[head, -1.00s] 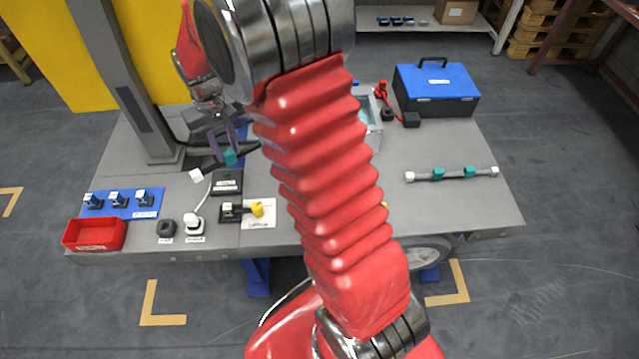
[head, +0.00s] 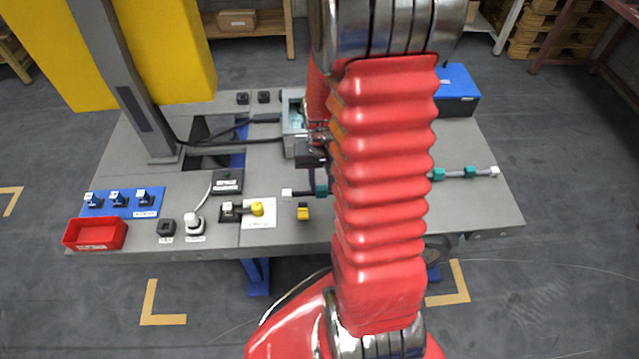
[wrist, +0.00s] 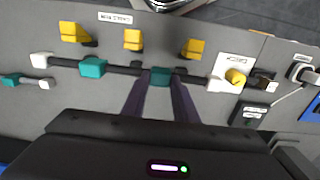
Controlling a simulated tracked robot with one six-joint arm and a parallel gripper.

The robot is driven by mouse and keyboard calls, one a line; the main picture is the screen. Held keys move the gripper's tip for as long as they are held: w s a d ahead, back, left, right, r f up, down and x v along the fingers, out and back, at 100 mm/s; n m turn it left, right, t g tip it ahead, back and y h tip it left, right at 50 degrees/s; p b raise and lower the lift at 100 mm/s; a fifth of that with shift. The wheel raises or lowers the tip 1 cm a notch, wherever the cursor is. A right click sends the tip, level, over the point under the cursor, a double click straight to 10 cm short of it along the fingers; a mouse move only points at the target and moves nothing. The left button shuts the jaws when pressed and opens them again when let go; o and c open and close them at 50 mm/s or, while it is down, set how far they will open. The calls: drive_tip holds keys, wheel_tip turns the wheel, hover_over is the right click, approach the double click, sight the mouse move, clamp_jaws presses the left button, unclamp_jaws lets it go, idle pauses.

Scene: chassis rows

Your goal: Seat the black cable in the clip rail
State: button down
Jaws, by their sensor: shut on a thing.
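The black cable (wrist: 125,70) has white ends and two teal grips. My gripper (wrist: 160,83) is shut on one teal grip (wrist: 160,75) in the wrist view, nearer the cable's right end there. In the head view that grip (head: 321,190) and one white end (head: 287,192) show left of my arm, which hides the rest of the cable. The clip rail's yellow clips (wrist: 133,39) stand in a row beside the cable in the wrist view; one clip (head: 303,212) shows in the head view. The cable runs along the row, apart from the yellow tops. Its height is unclear.
A grey cable with teal grips (head: 455,173) lies at the table's right. A yellow plug part (head: 257,208), black box (head: 227,182) and white plug (head: 194,222) stand left of the clips. A red bin (head: 95,234) and blue toolbox (head: 456,90) are farther off.

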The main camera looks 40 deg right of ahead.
drive_tip(key=shift+f, duration=3.4)
drive_tip(key=shift+s, duration=0.1)
drive_tip(key=shift+f, duration=0.9)
drive_tip(key=c, duration=1.3)
unclamp_jaws()
drive_tip(key=shift+c, duration=0.2)
drive_tip(key=shift+o, duration=0.4)
drive_tip(key=o, duration=0.7)
drive_tip(key=shift+s, duration=0.1)
